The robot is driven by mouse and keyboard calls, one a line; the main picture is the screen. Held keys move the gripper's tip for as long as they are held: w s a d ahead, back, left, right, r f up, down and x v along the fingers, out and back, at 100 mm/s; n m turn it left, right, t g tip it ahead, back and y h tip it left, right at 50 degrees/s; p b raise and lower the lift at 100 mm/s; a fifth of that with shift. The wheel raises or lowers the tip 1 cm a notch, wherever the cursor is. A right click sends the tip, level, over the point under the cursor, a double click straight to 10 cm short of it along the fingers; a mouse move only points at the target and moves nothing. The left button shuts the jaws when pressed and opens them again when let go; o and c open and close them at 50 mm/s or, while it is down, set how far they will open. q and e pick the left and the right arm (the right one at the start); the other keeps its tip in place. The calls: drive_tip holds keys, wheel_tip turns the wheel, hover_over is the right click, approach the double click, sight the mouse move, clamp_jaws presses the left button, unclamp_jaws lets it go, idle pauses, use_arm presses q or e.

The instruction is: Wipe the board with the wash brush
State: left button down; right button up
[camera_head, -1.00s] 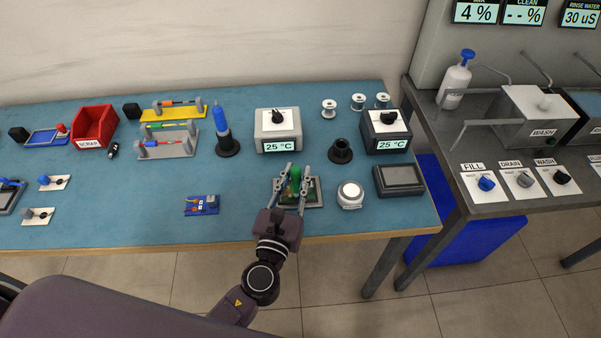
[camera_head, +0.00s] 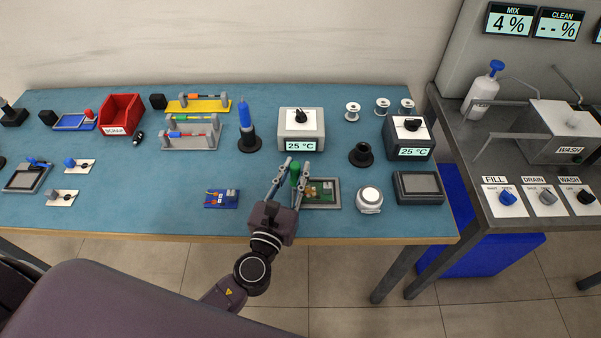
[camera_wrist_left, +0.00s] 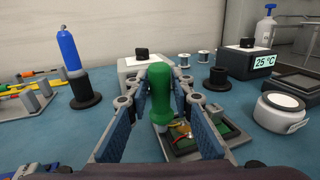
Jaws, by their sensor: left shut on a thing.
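My left gripper (camera_head: 297,165) is shut on the green handle of the wash brush (camera_head: 295,175), which stands roughly upright between the fingers. In the left wrist view the green handle (camera_wrist_left: 160,98) is between the two blue-padded fingers; the bristle end is hidden. The green board (camera_head: 322,188) lies in a grey tray-like holder (camera_head: 325,208) on the bench. The brush is over the board's left side; I cannot tell whether it touches. The board (camera_wrist_left: 187,132) is partly covered in the left wrist view. My right gripper is not in view.
A white-lidded round jar (camera_head: 369,199) and a dark tray (camera_head: 418,188) stand right of the holder. A small blue board (camera_head: 221,198) lies to the left. A heater box (camera_head: 301,129) and black stand (camera_head: 361,154) are behind. The bench's front edge is close.

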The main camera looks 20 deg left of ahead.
use_arm(q)
drive_tip(key=shift+d+f, duration=0.35)
drive_tip(key=shift+w+d, duration=0.25)
drive_tip(key=shift+d, duration=0.8)
drive_tip(key=shift+w+d+r+p, duration=0.1)
drive_tip(key=shift+w+d+p, duration=0.15)
drive_tip(key=shift+d, duration=0.55)
drive_tip(key=shift+w+d+p, duration=0.1)
drive_tip(key=shift+w+d, duration=0.1)
drive_tip(key=shift+d, duration=0.55)
drive_tip(key=shift+d+r, duration=0.1)
drive_tip(key=shift+d, duration=0.1)
drive_tip(key=shift+d+r, duration=0.1)
drive_tip(key=shift+r, duration=0.05)
drive_tip(key=shift+s+a+r+p, duration=0.1)
drive_tip(key=shift+a+p, duration=0.1)
drive_tip(key=shift+a, duration=0.5)
drive_tip(key=shift+s+a+r+p, duration=0.1)
drive_tip(key=shift+a+p, duration=0.05)
drive_tip(key=shift+a, duration=0.5)
drive_tip(key=shift+s+a+f, duration=0.1)
drive_tip(key=shift+s+a, duration=0.15)
drive_tip(key=shift+a, duration=0.6)
drive_tip(key=shift+s+a+f, duration=0.1)
drive_tip(key=shift+s+a, duration=0.1)
drive_tip(key=shift+a, duration=0.6)
drive_tip(key=shift+d+r, duration=0.1)
drive_tip(key=shift+r, duration=0.05)
